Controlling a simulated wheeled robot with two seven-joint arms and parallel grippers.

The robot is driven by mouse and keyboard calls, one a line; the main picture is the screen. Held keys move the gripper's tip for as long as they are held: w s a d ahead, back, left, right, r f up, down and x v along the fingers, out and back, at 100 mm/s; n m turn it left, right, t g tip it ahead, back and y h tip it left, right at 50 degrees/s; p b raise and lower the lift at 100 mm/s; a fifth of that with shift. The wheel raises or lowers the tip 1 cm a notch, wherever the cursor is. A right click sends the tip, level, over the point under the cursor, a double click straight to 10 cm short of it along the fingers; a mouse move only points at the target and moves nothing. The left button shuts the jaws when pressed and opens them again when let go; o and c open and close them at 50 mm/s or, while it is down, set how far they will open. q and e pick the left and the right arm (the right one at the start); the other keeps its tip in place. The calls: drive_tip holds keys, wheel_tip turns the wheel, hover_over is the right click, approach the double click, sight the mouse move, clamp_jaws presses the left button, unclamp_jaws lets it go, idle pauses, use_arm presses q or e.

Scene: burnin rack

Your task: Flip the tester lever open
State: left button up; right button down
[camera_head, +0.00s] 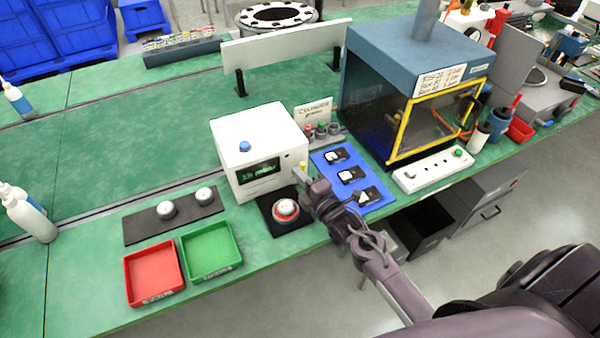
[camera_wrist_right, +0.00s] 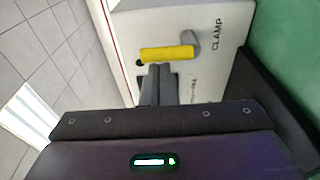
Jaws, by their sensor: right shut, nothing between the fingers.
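The white tester box (camera_head: 240,128) stands on the green bench in the head view, with a blue button on top and a dark display reading green digits. Its lever has a yellow handle (camera_head: 302,167) on the right side. In the right wrist view the yellow handle (camera_wrist_right: 167,54) lies beside the printed word CLAMP on the tester's white side (camera_wrist_right: 215,14). My right gripper (camera_head: 308,186) is shut and empty, its fingertips (camera_wrist_right: 156,72) close to the yellow handle; I cannot tell whether they touch it. My left gripper is out of view.
A black pad with a round red-and-white piece (camera_head: 286,209) lies in front of the tester. A blue mat (camera_head: 373,186) with several dark parts lies to its right. Red (camera_head: 133,284) and green (camera_head: 189,265) trays stand left. A yellow-framed chamber (camera_head: 400,50) stands behind right.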

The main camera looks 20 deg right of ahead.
drive_tip(key=shift+d+r+m, duration=0.1)
drive_tip(key=shift+d+m, duration=0.1)
drive_tip(key=shift+m, duration=0.45)
drive_tip(key=shift+d+r+m, duration=0.1)
drive_tip(key=shift+d+m, duration=0.1)
drive_tip(key=shift+m, duration=0.45)
drive_tip(key=shift+d+m+t+b, duration=0.3)
drive_tip(key=shift+d+m, duration=0.05)
drive_tip(key=shift+m, duration=0.55)
drive_tip(key=shift+w+d+f+m+h+b, duration=0.15)
drive_tip(key=shift+d+f+m+b, duration=0.15)
drive_tip(key=shift+d+m, duration=0.55)
drive_tip(key=shift+s+d+f+m+h+b, duration=0.15)
drive_tip(key=shift+d+m+b, duration=0.2)
drive_tip(key=shift+d+m, duration=0.45)
drive_tip(key=shift+w+f, duration=0.1)
drive_tip(key=shift+f, duration=0.1)
drive_tip(key=shift+r, duration=0.1)
